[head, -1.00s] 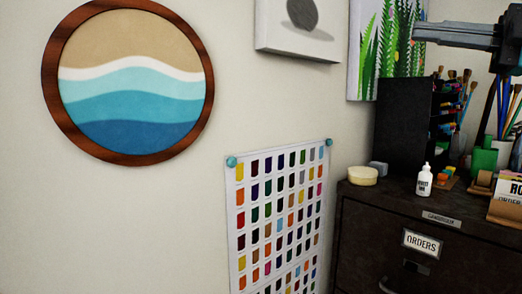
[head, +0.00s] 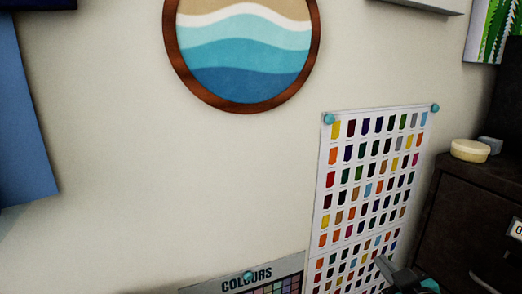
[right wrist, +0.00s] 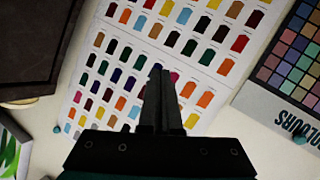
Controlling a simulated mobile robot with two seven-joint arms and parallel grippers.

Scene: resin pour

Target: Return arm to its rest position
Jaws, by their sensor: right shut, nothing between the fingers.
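My right gripper (head: 382,263) shows at the bottom right of the head view, in front of the lower part of the colour swatch chart (head: 372,180). In the right wrist view its dark fingers (right wrist: 158,75) are together with nothing between them, pointing toward the swatch chart (right wrist: 118,60). I cannot tell its exact distance from the wall. My left gripper is not in view.
A round wood-framed wave picture (head: 243,45) hangs on the wall. A dark cabinet (head: 455,215) stands at the right, with a pale round tub (head: 470,150) on top. A "COLOURS" chart (head: 245,280) is at the bottom. The wall between is bare.

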